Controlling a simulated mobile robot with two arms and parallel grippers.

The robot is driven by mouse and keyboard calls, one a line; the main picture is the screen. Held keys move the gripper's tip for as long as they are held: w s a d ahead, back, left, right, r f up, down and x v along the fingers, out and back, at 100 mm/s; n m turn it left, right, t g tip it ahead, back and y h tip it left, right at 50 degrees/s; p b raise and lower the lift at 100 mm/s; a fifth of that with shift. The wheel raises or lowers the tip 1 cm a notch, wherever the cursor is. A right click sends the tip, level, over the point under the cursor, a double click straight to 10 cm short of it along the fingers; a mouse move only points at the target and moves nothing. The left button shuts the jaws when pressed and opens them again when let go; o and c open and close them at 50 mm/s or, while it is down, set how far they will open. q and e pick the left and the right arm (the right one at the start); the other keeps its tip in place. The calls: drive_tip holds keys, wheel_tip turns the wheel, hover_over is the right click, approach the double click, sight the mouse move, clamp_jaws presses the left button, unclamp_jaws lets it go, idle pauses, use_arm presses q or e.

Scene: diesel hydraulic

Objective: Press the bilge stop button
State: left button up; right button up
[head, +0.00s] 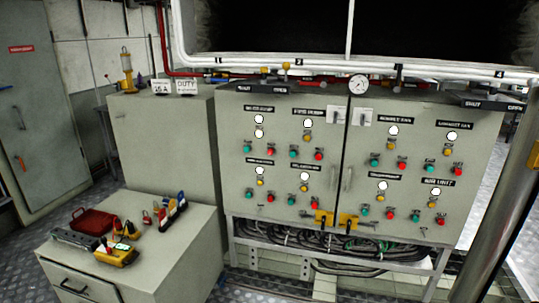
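A grey control cabinet (232,180) with two doors stands ahead. Its doors carry several button groups, each with a black label, a white lamp, a yellow lamp, a green button and a red button. The upper left group has a label (259,109) too small to read surely, possibly naming the bilge pump. Below it are a green button (248,146) and a red button (273,149). Another label (260,160) under it is unreadable, with a red button (271,197) below. Neither of my grippers shows in the head view.
A low grey cabinet (180,250) at front left holds a red case (92,221), a yellow device (116,257) and small tools. Yellow fittings (347,221) sit at the panel's lower edge above loose cables (320,250). A metal post (500,205) stands at right.

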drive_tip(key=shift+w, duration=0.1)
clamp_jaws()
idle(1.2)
